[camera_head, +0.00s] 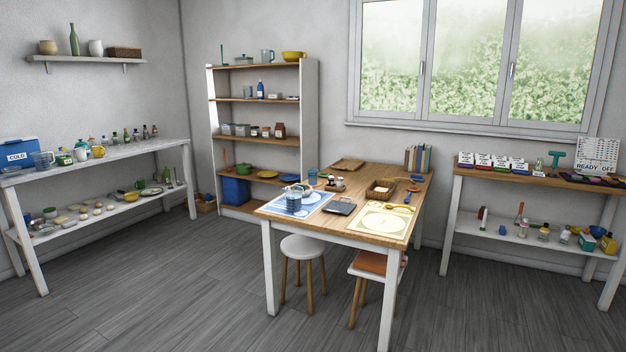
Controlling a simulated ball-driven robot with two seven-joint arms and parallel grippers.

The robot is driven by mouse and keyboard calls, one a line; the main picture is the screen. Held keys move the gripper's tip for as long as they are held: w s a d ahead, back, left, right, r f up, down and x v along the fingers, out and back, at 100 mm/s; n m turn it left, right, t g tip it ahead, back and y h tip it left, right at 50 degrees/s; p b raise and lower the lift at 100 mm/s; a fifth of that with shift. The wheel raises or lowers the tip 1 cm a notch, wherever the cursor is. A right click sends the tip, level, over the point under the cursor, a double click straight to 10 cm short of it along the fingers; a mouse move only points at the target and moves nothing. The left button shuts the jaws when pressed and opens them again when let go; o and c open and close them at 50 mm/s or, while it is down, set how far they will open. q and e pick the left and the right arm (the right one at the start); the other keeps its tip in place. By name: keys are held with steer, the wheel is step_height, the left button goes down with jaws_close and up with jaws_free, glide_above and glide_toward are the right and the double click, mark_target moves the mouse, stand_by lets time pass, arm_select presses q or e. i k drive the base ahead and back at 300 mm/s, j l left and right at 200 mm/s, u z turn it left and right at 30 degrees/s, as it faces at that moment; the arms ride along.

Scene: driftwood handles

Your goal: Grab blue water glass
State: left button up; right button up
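A blue ribbed glass (293,202) stands upright on a blue placemat (315,203) at the near left of the wooden table (340,224). A second blue glass-like vessel (312,176) stands farther back, by the table's left edge. I cannot tell from here which of the two is the water glass. White dishware (301,188) sits just behind the nearer glass. Neither of my grippers shows in this view.
A yellow placemat (384,221), a dark flat item (340,207) and a basket (380,190) are on the table. A white stool (302,246) and an orange-seated stool (372,264) stand at its near side. The grey floor at the front left is clear.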

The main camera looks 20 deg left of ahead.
mark_target(312, 173)
steer(key=i+j+z, duration=0.2)
steer(key=i+j, duration=0.55)
steer(key=i, duration=0.15)
